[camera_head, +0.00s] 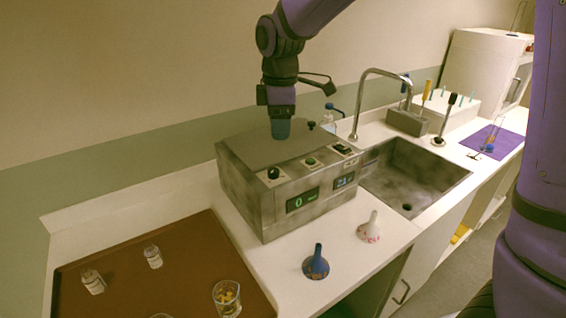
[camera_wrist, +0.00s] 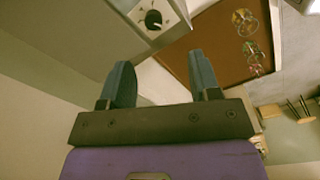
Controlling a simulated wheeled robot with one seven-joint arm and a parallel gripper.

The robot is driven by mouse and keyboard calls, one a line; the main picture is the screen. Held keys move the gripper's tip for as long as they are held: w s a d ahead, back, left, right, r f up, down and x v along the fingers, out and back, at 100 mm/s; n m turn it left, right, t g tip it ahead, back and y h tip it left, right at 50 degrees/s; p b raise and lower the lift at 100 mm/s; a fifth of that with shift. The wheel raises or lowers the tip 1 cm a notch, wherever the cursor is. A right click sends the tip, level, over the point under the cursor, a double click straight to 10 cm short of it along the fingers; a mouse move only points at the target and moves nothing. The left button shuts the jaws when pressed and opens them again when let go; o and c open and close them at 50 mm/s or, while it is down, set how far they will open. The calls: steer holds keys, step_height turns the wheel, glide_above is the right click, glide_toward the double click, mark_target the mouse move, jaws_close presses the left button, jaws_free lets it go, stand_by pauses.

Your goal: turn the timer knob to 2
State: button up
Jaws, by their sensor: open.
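The grey metal device (camera_head: 250,195) stands on the counter left of the sink. A black knob (camera_head: 273,173) on a pale plate sits at the left of its sloped panel, above a green display (camera_head: 302,200) that seems to read 0. The same knob shows in the wrist view (camera_wrist: 153,19), beyond my fingertips; its scale is too small to read. My gripper (camera_head: 280,130) hangs above the back of the device's top, pointing down. In the wrist view its two blue-grey fingers (camera_wrist: 160,72) are apart with nothing between them, clear of the knob.
A green button (camera_head: 309,162) and a black switch (camera_head: 343,149) share the panel. A brown tray (camera_head: 190,260) with small bottles lies left. The sink (camera_head: 410,180) and faucet are right.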

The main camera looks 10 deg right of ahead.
mark_target(273, 170)
steer(key=shift+n, duration=0.6)
steer(key=f, duration=0.4)
steer(key=w+a+f, duration=0.1)
steer(key=f, duration=0.3)
steer(key=w+f, duration=0.1)
steer(key=f, duration=0.4)
steer(key=shift+a, duration=0.15)
steer(key=c, duration=0.9)
